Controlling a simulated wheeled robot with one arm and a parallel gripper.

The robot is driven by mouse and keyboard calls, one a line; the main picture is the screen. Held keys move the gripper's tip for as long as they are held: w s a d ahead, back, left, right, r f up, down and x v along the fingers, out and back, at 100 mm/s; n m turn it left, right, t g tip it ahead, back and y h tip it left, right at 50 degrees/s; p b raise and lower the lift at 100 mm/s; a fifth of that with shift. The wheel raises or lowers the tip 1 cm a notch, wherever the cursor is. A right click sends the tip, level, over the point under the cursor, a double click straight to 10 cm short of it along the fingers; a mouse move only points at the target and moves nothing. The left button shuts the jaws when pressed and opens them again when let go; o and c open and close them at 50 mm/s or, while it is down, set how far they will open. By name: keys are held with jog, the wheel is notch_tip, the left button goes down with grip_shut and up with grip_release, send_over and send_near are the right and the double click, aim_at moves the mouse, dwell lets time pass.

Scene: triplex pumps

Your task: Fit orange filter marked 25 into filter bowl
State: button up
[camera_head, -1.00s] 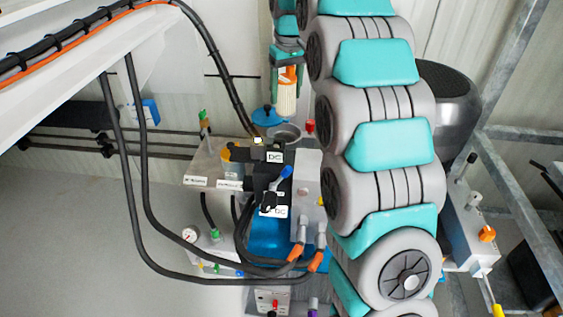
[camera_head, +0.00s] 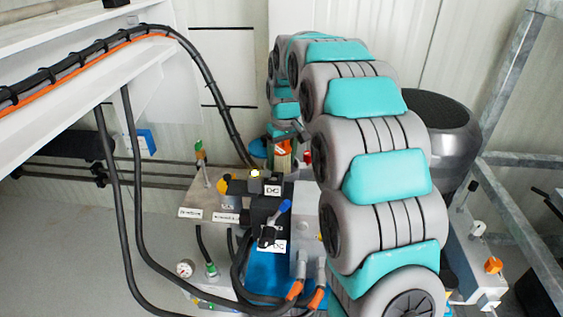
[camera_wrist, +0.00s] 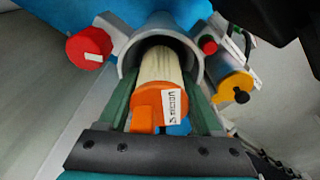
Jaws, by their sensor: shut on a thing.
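The filter shows in the wrist view with an orange end cap (camera_wrist: 147,115), a white label too small to read surely, and a cream pleated body (camera_wrist: 160,68). My gripper (camera_wrist: 161,95) is shut on its orange end, with a green finger on each side. The far part of the cream body is inside the mouth of the grey filter bowl (camera_wrist: 160,37); the orange end is still outside. How deep the body sits is hidden. In the head view the orange cap (camera_head: 284,146) shows below my gripper, and the bowl is mostly hidden there.
A red knob (camera_wrist: 88,47) stands left of the bowl, with a smaller red one (camera_wrist: 208,46) and a yellow-orange cap (camera_wrist: 230,87) on its right. A blue lid (camera_head: 257,148) lies beside the filter. Black hoses (camera_head: 137,220) hang at the left.

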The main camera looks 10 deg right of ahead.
aim_at(284, 150)
jog(key=shift+f, duration=0.6)
jog(key=shift+f, duration=0.1)
jog(key=shift+s+f, duration=0.1)
jog(key=shift+f, duration=0.45)
jog(key=o, duration=1.2)
jog(key=shift+f, duration=0.15)
jog(key=r, duration=0.9)
jog(key=s+r, duration=0.1)
jog(key=r, duration=0.3)
jog(key=shift+s+d+r+b, duration=0.1)
jog(key=shift+d+r+b, duration=0.1)
jog(key=shift+r+b, duration=0.1)
